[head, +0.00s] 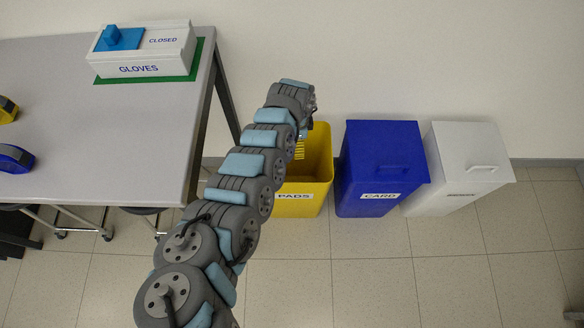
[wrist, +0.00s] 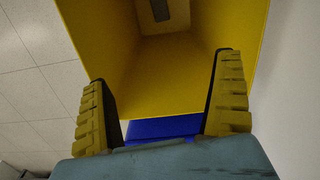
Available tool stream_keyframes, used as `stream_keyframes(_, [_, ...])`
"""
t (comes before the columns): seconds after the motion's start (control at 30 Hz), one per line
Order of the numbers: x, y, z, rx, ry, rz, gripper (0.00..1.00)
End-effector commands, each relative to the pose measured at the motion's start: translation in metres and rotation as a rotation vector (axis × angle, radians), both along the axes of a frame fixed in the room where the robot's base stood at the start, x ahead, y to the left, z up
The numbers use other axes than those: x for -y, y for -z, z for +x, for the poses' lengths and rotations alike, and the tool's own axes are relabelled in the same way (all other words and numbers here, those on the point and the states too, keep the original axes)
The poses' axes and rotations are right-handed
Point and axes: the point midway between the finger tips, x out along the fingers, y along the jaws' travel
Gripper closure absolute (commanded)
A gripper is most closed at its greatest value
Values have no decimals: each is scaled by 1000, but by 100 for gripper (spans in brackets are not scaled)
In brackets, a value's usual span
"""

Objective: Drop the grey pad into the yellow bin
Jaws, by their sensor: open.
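The yellow bin (head: 318,160), marked PADS, stands on the floor against the wall with its top open. My gripper (head: 301,147) is over its opening, pointing down, partly hidden by my arm. In the wrist view the two yellow ribbed fingers (wrist: 162,68) are spread apart with nothing between them, and the bin's yellow inner walls (wrist: 185,65) lie beyond. A small dark grey rectangle (wrist: 160,10) lies on a pale surface deep in the bin; it looks like the grey pad, cut off by the picture's top edge.
A closed blue bin (head: 381,165) marked CARD and a closed white bin (head: 462,165) stand right of the yellow one. A grey table (head: 100,140) at left bears a white GLOVES box (head: 165,58) and yellow and blue items. The floor in front is clear.

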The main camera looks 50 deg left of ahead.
Motion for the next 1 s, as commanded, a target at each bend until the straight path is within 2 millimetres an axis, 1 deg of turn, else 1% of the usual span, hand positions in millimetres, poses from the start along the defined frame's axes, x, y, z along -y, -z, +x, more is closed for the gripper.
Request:
stream_keyframes(0.6, [-1,-83,0,0,-1,2,4])
stream_keyframes(0.8, [1,-96,-1,-3,2,-1,4])
stream_keyframes(1.0, [1,-98,-1,-3,1,-1,4])
